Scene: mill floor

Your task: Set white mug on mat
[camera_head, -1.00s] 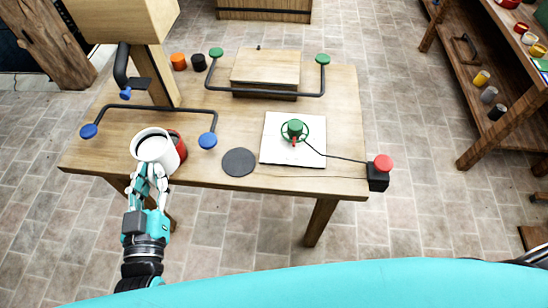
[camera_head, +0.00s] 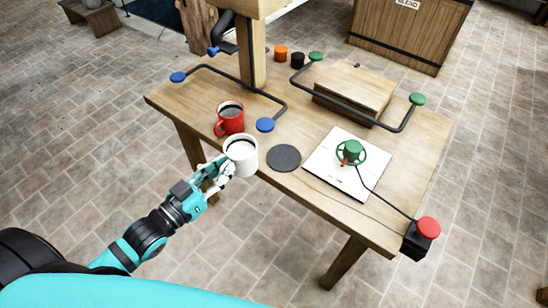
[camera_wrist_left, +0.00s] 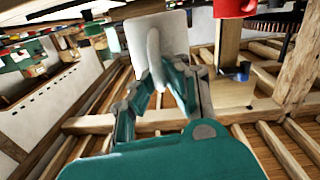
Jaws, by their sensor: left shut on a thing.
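The white mug (camera_head: 243,157) is at the table's front edge in the head view, upright with dark contents showing. My left gripper (camera_head: 226,170) is shut on its near side. In the left wrist view the mug (camera_wrist_left: 158,38) is a pale shape between the fingers of the left gripper (camera_wrist_left: 160,62). A dark round mat (camera_head: 284,158) lies flat on the table just right of the mug, bare and apart from it. I cannot tell whether the mug touches the table. My right gripper is not in view.
A red mug (camera_head: 230,117) stands just behind the white mug. A blue-ended bar (camera_head: 238,82) lies behind it. Right of the mat is a white sheet (camera_head: 325,168) with a green valve wheel (camera_head: 350,153). A red button (camera_head: 429,227) sits at the right corner.

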